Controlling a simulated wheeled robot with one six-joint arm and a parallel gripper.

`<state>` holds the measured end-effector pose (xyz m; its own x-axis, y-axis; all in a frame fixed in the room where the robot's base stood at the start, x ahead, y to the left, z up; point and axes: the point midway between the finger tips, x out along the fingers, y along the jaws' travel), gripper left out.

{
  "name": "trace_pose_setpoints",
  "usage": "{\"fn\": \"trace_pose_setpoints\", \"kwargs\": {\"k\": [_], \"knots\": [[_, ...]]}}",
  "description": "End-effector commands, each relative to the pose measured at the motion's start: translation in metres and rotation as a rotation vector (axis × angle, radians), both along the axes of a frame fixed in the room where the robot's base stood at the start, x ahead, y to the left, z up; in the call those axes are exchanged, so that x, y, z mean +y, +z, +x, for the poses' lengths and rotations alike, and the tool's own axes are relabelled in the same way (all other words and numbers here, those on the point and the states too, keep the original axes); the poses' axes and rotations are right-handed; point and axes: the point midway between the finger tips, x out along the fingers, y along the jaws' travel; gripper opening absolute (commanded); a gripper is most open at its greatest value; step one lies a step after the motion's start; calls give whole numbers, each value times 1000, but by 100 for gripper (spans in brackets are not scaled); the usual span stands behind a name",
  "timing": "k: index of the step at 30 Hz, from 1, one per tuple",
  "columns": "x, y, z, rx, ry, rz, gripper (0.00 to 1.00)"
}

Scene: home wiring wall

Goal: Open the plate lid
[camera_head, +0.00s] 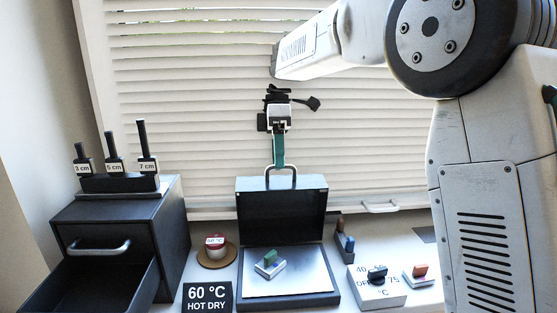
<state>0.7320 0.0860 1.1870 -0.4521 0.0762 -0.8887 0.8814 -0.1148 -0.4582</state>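The hot plate (290,284) has a flat silver surface in a dark frame on the white counter. Its dark lid (282,214) stands open, upright along the back edge. A grey arched handle (281,172) is on the lid's top edge. My gripper (279,163) hangs above the lid, pointing down. A narrow green part extends from it to the handle and appears to touch or overlap it. The fingertips are too small and edge-on to tell whether they are closed around the handle. A small block with a green top (270,261) lies on the plate surface.
A dark cabinet (180,230) with an open drawer stands left, carrying several labelled black tools. A red-and-white round item (216,243), a "60 °C HOT DRY" sign (207,297), a dial box (377,288) and a red-topped block (420,272) flank the plate. White blinds (180,110) are behind.

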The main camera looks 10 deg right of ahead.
Motion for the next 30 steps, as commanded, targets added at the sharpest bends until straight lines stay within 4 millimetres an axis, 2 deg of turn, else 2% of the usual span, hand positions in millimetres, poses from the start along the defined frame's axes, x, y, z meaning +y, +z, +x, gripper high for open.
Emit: {"fn": "trace_pose_setpoints", "kwargs": {"k": [6, 12, 25, 28, 30], "knots": [[-3, 33, 18, -4, -1, 0, 31], [-5, 57, 30, -3, -2, 0, 31], [-6, 64, 31, -3, -4, -1, 31], [-10, 67, 22, -16, -37, -16, 31], [-17, 71, 8, -36, -93, -40, 31]]}}
